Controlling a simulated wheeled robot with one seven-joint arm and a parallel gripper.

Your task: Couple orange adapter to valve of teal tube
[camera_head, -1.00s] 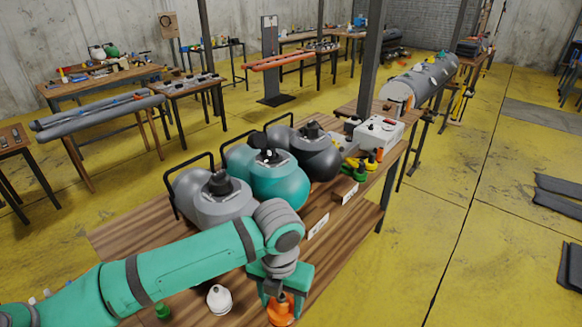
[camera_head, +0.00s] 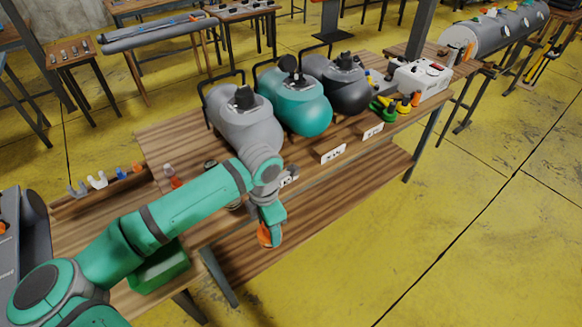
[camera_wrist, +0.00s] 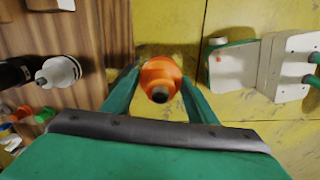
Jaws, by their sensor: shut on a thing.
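My gripper (camera_head: 266,232) is shut on the orange adapter (camera_head: 264,236) and holds it off the table's front edge. In the wrist view the adapter (camera_wrist: 159,78) sits between the two green fingers, its dark round end facing the camera. The teal tube (camera_head: 303,105) stands on the table between a grey tube and a black tube, to the right of and beyond my gripper. Its valve (camera_head: 290,68) is the dark part on top. The teal tube is apart from the adapter.
The grey tube (camera_head: 246,125) stands nearest my arm, the black tube (camera_head: 345,88) on the far side. A white box (camera_head: 422,77) and colored fittings (camera_head: 398,104) are at the table's right end. In the wrist view a white fitting (camera_wrist: 58,71) lies near the table edge.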

